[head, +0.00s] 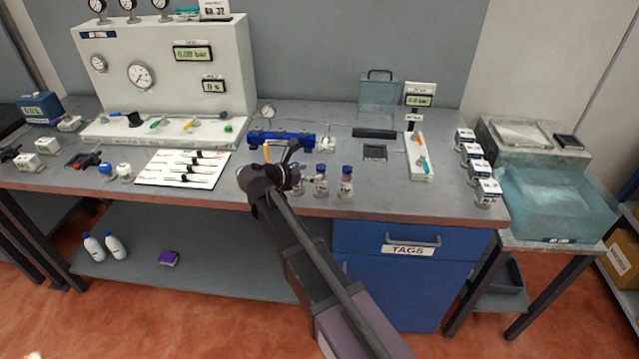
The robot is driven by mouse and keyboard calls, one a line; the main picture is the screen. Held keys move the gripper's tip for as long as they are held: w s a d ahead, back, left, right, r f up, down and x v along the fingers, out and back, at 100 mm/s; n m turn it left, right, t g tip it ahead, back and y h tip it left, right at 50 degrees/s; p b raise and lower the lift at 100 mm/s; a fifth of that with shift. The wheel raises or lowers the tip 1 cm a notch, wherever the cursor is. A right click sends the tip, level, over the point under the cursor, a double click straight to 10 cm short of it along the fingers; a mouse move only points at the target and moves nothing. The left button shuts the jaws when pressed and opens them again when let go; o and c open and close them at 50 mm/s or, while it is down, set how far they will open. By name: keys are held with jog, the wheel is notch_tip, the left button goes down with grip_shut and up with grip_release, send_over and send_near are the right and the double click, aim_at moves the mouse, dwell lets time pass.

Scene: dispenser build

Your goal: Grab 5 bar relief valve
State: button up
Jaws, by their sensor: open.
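I cannot tell for certain which thing is the 5 bar relief valve, because the labels are too small to read. Several small dark fittings (199,154) lie in rows on a white printed sheet (150,176) left of my gripper. A row of small white labelled boxes (487,193) stands near the bench's right end. My gripper (283,156) is open above the front middle of the bench, in front of a blue block fixture (265,139). It holds nothing that I can make out. My wrist and fingers overlap, and they hide part of the bench behind them.
Blue-capped bottles (346,183) stand close right of my gripper. A white gauge panel (165,70) rises at the back left. A clear upright guard (379,95) stands behind a dark tray (375,152). The grey bench top (400,197) is bare at front right.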

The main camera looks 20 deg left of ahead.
aim_at(318, 171)
jog(key=shift+b+x, duration=0.8)
jog(key=shift+x, duration=1.65)
jog(key=shift+a, duration=0.1)
grip_shut()
